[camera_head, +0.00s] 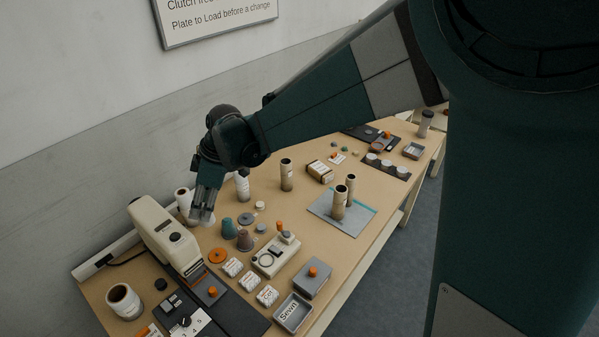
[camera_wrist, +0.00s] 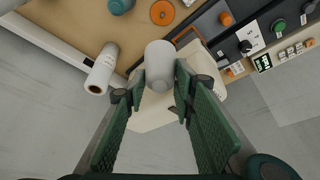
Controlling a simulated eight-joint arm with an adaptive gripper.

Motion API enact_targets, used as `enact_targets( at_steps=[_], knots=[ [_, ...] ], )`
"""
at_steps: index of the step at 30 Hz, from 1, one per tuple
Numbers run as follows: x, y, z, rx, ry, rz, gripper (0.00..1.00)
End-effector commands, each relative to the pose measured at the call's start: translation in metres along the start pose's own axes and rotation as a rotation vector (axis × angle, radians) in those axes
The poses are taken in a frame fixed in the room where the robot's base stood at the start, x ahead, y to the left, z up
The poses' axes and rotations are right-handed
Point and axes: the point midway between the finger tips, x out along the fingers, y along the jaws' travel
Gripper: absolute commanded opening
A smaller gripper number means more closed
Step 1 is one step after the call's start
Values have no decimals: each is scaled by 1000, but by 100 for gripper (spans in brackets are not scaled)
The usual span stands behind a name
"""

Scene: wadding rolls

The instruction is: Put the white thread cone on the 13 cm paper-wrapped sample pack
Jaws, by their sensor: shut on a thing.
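My gripper (camera_head: 203,213) is shut on the white thread cone, which shows between the fingertips in the wrist view (camera_wrist: 160,62). In the head view the fingers largely hide the cone, and it is over the table's back left part, beside the sewing-machine-like cream device. Several white paper-wrapped packs lie at the front: one pack (camera_head: 233,267), a second (camera_head: 249,281) and a third (camera_head: 267,295). Their labels are too small to read, so I cannot tell which is 13 cm.
A teal cone (camera_head: 229,228) and a mauve cone (camera_head: 245,240) stand right of my gripper. The cream device (camera_head: 165,238) stands left. A white roll (camera_head: 183,198) is behind. An orange ring (camera_head: 217,255), a grey tray (camera_head: 293,312) and a brown-banded box (camera_head: 320,171) are also on the table.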

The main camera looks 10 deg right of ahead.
Motion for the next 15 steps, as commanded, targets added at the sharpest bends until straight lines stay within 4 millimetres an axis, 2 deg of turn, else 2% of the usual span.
enact_targets(
  at_steps=[5, 8, 15],
  knots=[
    [-5, 22, 10, 31, 0, 13, 13],
    [-9, 42, 20, 62, -1, 26, 13],
    [-24, 107, 57, 161, -1, 67, 13]
  ],
)
